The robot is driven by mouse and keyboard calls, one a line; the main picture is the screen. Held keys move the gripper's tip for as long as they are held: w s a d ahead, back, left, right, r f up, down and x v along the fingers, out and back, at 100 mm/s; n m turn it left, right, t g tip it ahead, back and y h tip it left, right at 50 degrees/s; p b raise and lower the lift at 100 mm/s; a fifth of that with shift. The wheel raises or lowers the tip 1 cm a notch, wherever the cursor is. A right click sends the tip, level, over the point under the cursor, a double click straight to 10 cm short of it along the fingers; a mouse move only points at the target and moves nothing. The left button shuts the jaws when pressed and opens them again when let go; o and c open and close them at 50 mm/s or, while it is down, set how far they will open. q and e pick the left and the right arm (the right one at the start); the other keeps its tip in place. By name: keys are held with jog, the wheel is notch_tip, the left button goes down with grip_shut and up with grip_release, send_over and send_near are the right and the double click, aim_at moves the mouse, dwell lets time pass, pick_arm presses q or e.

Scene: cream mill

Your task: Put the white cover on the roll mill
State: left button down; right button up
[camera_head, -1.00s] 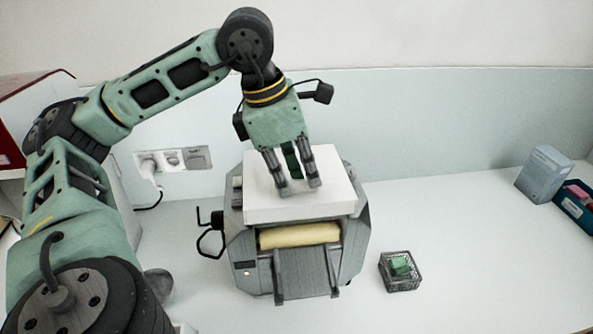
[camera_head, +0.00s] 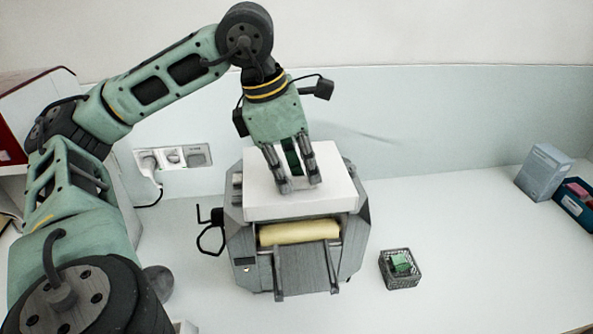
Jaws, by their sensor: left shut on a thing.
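The white cover (camera_head: 330,193) is a flat white block on top of the grey roll mill (camera_head: 240,240), above its cream roller (camera_head: 298,232). It looks level and seated between the side housings, though I cannot tell whether it touches fully underneath. My left gripper (camera_head: 299,187) reaches down from above, with its fingers at the middle of the cover's top. It is shut on the cover, at a part hidden between the fingers. The mill's chute (camera_head: 303,270) faces the front. My right gripper is not in view.
A small wire basket (camera_head: 400,269) with green items stands right of the mill. A grey-blue box (camera_head: 544,172) and a blue bin (camera_head: 577,203) stand at the far right. A crank (camera_head: 210,235) sticks out on the mill's left. The table between is clear.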

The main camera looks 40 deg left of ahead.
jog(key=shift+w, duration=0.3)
pick_arm(q)
jog(key=shift+f+b, duration=0.15)
jog(key=shift+b, duration=0.15)
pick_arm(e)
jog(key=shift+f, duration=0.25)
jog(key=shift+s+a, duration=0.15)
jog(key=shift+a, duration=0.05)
pick_arm(q)
jog(key=shift+f+b, duration=0.4)
jog(key=shift+b, duration=0.1)
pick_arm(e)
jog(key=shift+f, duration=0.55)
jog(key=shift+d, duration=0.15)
pick_arm(q)
jog(key=shift+f+b, duration=0.3)
jog(key=shift+b, duration=0.2)
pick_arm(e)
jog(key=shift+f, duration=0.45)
pick_arm(q)
jog(key=c, duration=1.8)
grip_release()
